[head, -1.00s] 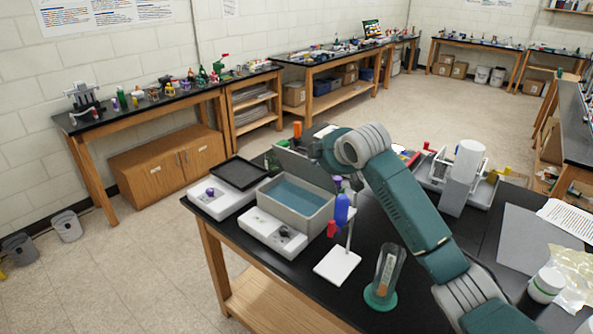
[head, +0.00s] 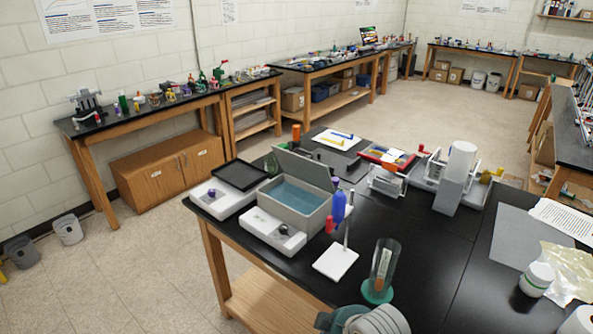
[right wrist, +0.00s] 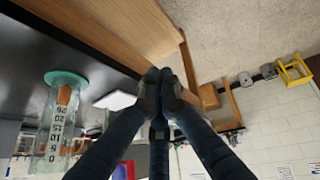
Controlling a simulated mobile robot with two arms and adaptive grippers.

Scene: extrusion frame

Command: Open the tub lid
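The grey tub (head: 300,222) stands on the black bench in the head view, with blue liquid (head: 295,195) inside. Its grey lid (head: 305,168) is raised and tilted back along the far edge, leaving the inside exposed. My right arm shows only as a small part at the bottom of the head view, well apart from the tub; its gripper is outside that view. In the right wrist view my right gripper (right wrist: 161,78) has its fingertips together with nothing visible between them. My left gripper is not in view.
A white device with a knob (head: 272,232) sits against the tub's front. A stand with a blue part (head: 338,207) is at its right. A cylinder on a green base (head: 384,270) is nearer, also in the right wrist view (right wrist: 62,120). The bench's centre is clear.

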